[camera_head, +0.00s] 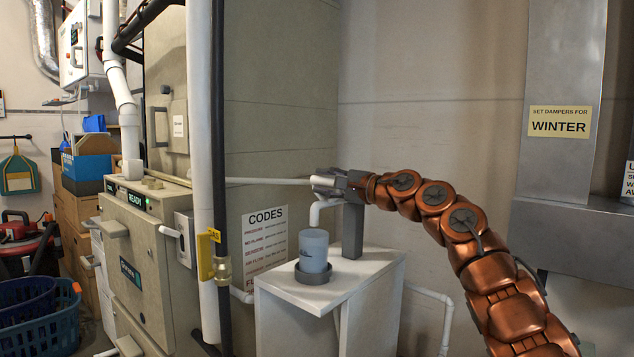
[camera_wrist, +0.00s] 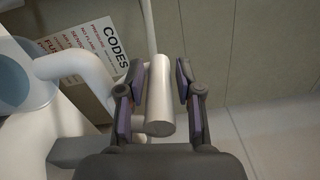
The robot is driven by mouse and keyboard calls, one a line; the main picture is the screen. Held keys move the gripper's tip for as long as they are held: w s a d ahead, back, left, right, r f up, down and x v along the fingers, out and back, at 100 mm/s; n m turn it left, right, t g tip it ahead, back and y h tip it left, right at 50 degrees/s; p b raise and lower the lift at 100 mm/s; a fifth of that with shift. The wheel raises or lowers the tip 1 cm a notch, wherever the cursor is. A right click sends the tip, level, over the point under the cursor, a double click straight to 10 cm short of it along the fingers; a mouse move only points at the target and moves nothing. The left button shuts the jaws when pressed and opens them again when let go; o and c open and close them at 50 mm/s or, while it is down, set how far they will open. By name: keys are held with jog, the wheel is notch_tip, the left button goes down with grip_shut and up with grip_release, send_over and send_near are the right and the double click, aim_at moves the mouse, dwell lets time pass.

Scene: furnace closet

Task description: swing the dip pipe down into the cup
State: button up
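The white dip pipe (camera_head: 316,211) bends downward just above the cup (camera_head: 313,253), a translucent blue-grey cup in a dark round holder on a white stand. I cannot tell whether the pipe's lower end is inside the rim. In the wrist view the bent pipe (camera_wrist: 88,66) reaches left toward the cup (camera_wrist: 22,78). My gripper (camera_head: 322,183) is at the pipe's upper end. In the wrist view its fingers (camera_wrist: 162,88) stand on both sides of a pale grey cylinder (camera_wrist: 160,98), with a visible gap on the right. It looks open around the cylinder.
A thin white pipe (camera_head: 265,181) runs left from my gripper to the furnace cabinet (camera_head: 150,262). A grey post (camera_head: 352,230) rises from the white stand (camera_head: 285,290) beside the cup. A CODES sign (camera_head: 264,238) is behind. Vertical pipes (camera_head: 200,150) stand left.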

jog(key=shift+d, duration=0.1)
jog(key=shift+s+d, duration=0.35)
jog(key=shift+d, duration=0.15)
jog(key=v, duration=1)
jog(key=shift+s, duration=0.45)
jog(key=shift+w+r, duration=0.1)
